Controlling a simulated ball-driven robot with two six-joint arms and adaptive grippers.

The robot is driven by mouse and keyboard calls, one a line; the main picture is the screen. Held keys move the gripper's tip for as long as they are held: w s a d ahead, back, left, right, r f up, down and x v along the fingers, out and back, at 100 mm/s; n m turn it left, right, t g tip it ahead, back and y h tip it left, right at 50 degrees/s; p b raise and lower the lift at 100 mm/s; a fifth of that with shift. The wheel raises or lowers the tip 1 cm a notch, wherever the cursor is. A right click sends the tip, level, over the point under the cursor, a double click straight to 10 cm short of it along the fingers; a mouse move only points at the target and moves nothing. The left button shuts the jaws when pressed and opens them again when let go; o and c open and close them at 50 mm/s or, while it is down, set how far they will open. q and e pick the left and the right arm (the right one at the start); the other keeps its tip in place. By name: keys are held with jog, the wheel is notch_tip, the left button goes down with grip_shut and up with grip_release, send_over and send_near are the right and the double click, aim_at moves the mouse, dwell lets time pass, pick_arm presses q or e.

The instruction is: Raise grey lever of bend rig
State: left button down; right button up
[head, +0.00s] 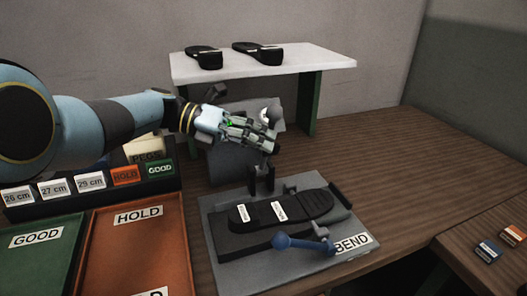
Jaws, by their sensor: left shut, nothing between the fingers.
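The bend rig has a grey base plate (222,219) marked BEND on the table. A black shoe sole (300,208) with two white labels lies on its dark block. A dark upright post (262,182) stands at the rig's back. My left gripper (274,142) is shut and empty, above the back of the rig and apart from the low lever. A pale grey rounded piece (270,115) shows behind the gripper, partly hidden; I cannot tell what it belongs to. My right gripper is out of view.
A white-topped shelf (325,61) with two black soles stands at the back. A green GOOD tray (45,262) and an orange HOLD tray (138,245) lie at left, below a rack of size labels.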

pick_arm(q)
jog(key=shift+w+a+r, duration=0.1)
jog(key=shift+w+r, duration=0.2)
jog(key=shift+w, duration=0.1)
jog(key=shift+w+r, duration=0.1)
jog(key=shift+r, duration=0.1)
